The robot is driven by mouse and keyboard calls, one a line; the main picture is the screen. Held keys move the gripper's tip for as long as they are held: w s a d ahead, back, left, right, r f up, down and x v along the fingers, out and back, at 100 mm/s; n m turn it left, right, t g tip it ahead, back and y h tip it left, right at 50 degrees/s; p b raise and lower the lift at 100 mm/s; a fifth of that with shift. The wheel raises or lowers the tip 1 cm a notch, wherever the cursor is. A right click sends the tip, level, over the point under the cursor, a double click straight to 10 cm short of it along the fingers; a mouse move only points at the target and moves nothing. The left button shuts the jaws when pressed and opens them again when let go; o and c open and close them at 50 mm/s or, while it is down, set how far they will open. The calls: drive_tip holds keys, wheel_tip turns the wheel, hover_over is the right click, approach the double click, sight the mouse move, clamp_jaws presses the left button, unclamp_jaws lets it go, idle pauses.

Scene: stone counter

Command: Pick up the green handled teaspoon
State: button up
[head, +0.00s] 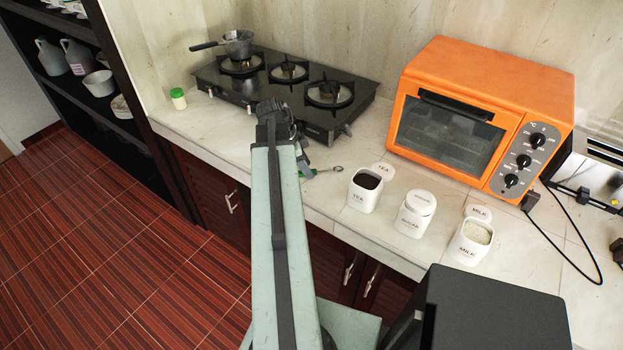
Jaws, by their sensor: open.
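The green handled teaspoon (337,168) lies on the stone counter, to the left of the canister marked TEA. Its small metal bowl points right, and part of its green handle shows to the left. The rest of the handle is hidden behind my arm and gripper. My gripper (304,168) is open at the handle end of the spoon, low over the counter and mostly hidden behind my arm. I cannot tell whether the handle is between the fingers or whether they touch it.
The open tea canister (363,193) stands right of the spoon, with a second canister (415,216) and the milk canister (471,245) beyond. The black gas hob (315,120) is behind. An orange oven (484,115) stands at the right. A green-lidded jar (179,99) is far left.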

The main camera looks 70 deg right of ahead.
drive_tip(key=shift+s+d+f, duration=0.1)
drive_tip(key=shift+s+f, duration=0.05)
drive_tip(key=shift+f, duration=0.55)
drive_tip(key=shift+r, duration=0.2)
drive_tip(key=shift+f, duration=0.1)
clamp_jaws()
